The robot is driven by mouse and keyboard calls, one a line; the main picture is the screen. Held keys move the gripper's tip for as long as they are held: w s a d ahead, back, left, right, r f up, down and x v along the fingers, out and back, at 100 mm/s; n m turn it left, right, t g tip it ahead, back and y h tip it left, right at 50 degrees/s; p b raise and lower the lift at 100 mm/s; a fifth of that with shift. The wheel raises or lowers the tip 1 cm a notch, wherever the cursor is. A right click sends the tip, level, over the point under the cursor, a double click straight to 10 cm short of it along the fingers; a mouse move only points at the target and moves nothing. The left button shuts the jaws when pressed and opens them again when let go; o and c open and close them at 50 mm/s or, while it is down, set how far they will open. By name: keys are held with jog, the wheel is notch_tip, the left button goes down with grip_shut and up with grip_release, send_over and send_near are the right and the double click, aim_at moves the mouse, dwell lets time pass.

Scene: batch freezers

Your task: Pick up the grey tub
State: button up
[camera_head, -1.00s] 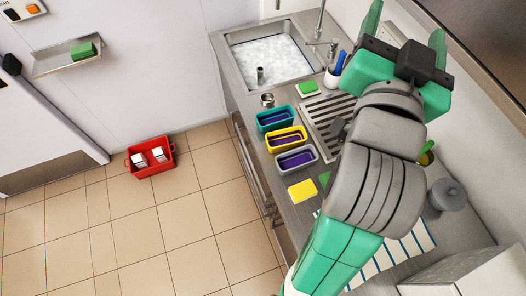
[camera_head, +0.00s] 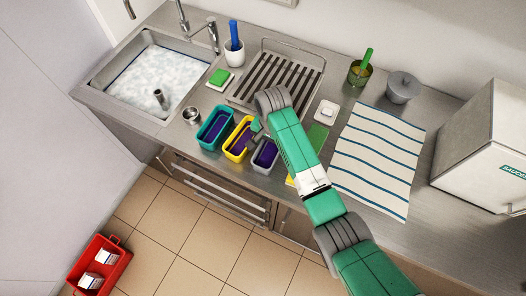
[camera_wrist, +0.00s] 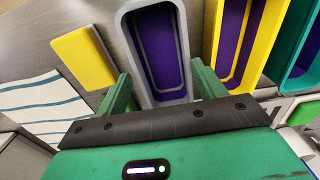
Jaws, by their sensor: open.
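The grey tub (camera_head: 257,165) with a purple inside stands on the steel counter, at the right end of a row of tubs. My arm covers part of it in the head view. In the wrist view the grey tub (camera_wrist: 183,50) lies straight ahead, upright. My gripper (camera_wrist: 162,88) is open and empty, with one green finger on each side of the tub's near end in the picture. I cannot tell how far above the rim the fingertips are. In the head view my gripper (camera_head: 257,128) is mostly hidden by my wrist, over the row.
A yellow tub (camera_head: 236,146) stands close beside the grey one, then a teal tub (camera_head: 204,140). A yellow block (camera_wrist: 84,57) lies on the other side. A striped cloth (camera_head: 375,150), drying rack (camera_head: 287,72), grey lidded pot (camera_head: 402,87) and sink (camera_head: 110,62) are around.

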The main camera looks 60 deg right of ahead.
aim_at(269, 155)
jog(key=shift+f, duration=0.25)
notch_tip(269, 155, down, 5)
jog(key=shift+s+a+f+b, duration=0.1)
jog(key=shift+b, duration=0.35)
jog(key=shift+w, duration=0.2)
jog(key=c, duration=0.6)
notch_tip(269, 155, up, 10)
jog(key=p, duration=0.1)
